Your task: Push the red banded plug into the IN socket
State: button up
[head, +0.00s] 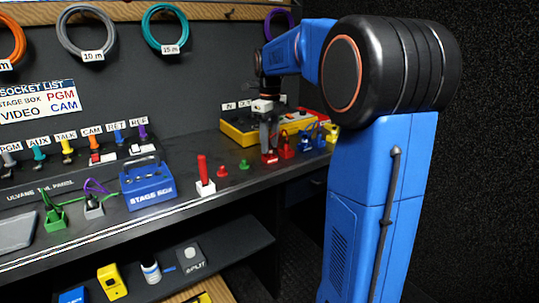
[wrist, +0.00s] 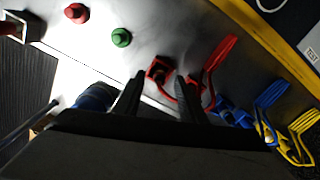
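A small red block with a dark top (head: 270,157) sits on the bench under my gripper (head: 268,143). In the wrist view this red block (wrist: 159,71) lies just past and between my fingertips (wrist: 161,80), with a thin red cable running from it. The fingers stand apart with bench visible between them, and I see nothing gripped. I cannot make out a band on the plug. The IN label (head: 229,106) is on the yellow box (head: 238,132) behind my gripper; the socket itself is too small to tell.
Red (head: 286,145), blue (head: 305,141) and yellow (head: 331,132) looped pieces stand right of my gripper. A red peg (head: 222,170), a green peg (head: 244,165) and a tall red handle on a white base (head: 204,175) stand left. The blue stage box (head: 148,185) is farther left.

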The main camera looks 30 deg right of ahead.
jog(key=shift+f, duration=0.95)
grip_shut()
jog(key=shift+r, duration=0.1)
